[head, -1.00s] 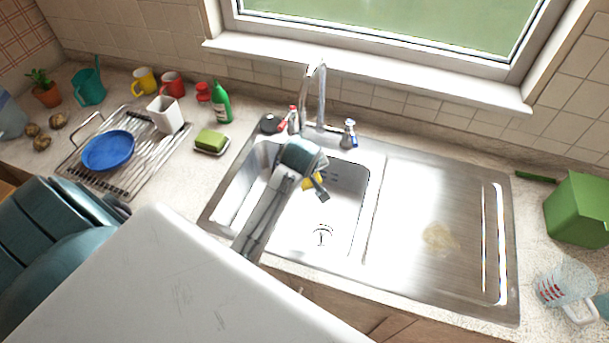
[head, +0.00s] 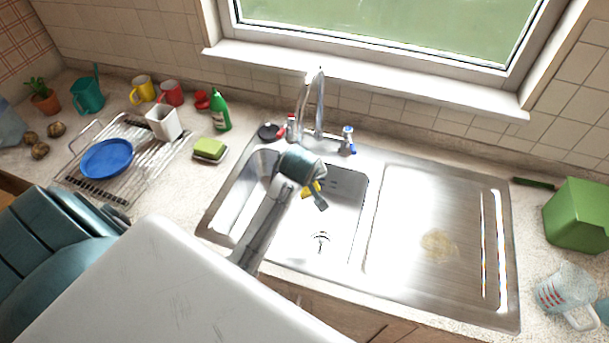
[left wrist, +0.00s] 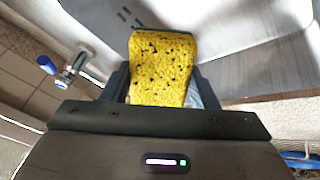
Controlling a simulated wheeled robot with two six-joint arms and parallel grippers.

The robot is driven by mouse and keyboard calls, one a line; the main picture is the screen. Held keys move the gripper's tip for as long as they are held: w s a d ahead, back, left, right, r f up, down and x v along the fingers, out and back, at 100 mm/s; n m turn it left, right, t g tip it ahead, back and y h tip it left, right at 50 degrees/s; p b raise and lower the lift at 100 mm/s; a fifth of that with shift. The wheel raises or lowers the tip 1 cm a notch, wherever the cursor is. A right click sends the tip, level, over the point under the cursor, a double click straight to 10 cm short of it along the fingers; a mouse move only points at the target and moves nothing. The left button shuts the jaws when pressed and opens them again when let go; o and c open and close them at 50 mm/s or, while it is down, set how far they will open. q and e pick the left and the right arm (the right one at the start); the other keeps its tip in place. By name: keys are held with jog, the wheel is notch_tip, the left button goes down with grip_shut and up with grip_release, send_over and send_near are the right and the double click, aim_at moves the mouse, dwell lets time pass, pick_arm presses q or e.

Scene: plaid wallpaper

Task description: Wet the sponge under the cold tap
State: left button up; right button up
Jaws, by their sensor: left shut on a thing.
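The yellow sponge (head: 311,187), dotted with dark pores, is pinched in my left gripper (head: 317,195) above the sink basin (head: 335,222). It fills the space between the fingers in the left wrist view (left wrist: 162,70). My left arm hides part of the sponge and basin in the head view. The blue-marked cold tap (head: 348,141) stands right of the chrome spout (head: 319,105), and also shows at the left of the left wrist view (left wrist: 62,70). A red-marked tap (head: 292,128) stands left of the spout. I cannot make out any running water. My right gripper is not in view.
A green-and-yellow sponge (head: 210,150) lies left of the sink, near a green bottle (head: 221,110). A dish rack (head: 90,190) holds a blue plate (head: 107,158). The drainboard (head: 440,205) is bare except for a brown stain. A green box (head: 578,215) and glass jug (head: 565,288) stand right.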

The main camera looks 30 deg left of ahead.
pick_arm(q)
jog(key=s+d, duration=0.3)
jog(key=s, duration=0.3)
dwell(0.4)
dwell(1.2)
jog(key=s+d+r, duration=0.2)
jog(key=s+r, duration=0.2)
jog(key=shift+s, duration=0.3)
jog(key=shift+d, duration=0.1)
dwell(0.4)
